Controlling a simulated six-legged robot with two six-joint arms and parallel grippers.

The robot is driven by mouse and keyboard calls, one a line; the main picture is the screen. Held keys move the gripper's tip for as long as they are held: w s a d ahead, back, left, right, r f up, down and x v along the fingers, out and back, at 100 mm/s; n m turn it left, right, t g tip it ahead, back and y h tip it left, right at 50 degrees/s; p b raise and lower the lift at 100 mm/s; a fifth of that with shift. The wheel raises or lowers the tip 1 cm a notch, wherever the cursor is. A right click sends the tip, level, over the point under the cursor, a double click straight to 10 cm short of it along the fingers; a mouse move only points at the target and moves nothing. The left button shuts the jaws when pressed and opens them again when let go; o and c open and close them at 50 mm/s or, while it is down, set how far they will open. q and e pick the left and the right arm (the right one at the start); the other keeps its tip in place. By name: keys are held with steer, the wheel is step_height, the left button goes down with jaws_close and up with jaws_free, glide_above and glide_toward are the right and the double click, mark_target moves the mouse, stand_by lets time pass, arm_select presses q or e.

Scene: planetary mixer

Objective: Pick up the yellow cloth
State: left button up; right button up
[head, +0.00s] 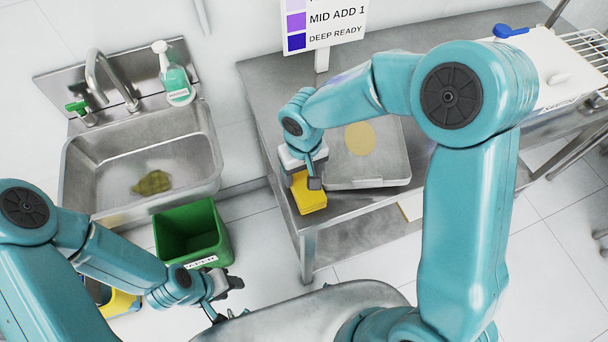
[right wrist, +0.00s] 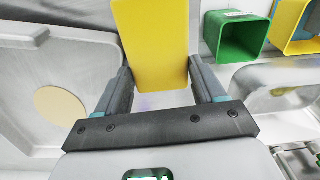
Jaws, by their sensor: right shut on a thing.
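The yellow cloth (head: 308,192) is a folded block at the left front corner of the steel table, beside the grey tray. My right gripper (head: 308,172) is over it from above and shut on it. In the right wrist view the cloth (right wrist: 155,45) sits between the two fingers (right wrist: 160,85), with a finger at each side. I cannot tell whether the cloth still touches the table. My left gripper (head: 222,290) is at the lower left, away from the cloth, near the green bin; its fingers seem apart, with nothing seen between them.
The grey tray (head: 395,165) with a round tan disc (head: 360,138) lies right of the cloth. A steel sink (head: 205,150) with a soap bottle (head: 175,80) is at left. A green bin (head: 190,235) stands on the floor below, with a yellow bin (head: 122,303) beside it.

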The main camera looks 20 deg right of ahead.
mark_target(304, 178)
step_height(304, 178, up, 3)
steer(key=shift+w+d+f+g, duration=0.1)
steer(key=shift+d+f+g, duration=0.05)
steer(key=shift+g, duration=0.15)
step_height(304, 178, up, 16)
steer(key=shift+f, duration=0.2)
steer(key=o, duration=0.8)
steer(key=shift+s+r, duration=0.1)
steer(key=shift+s, duration=0.25)
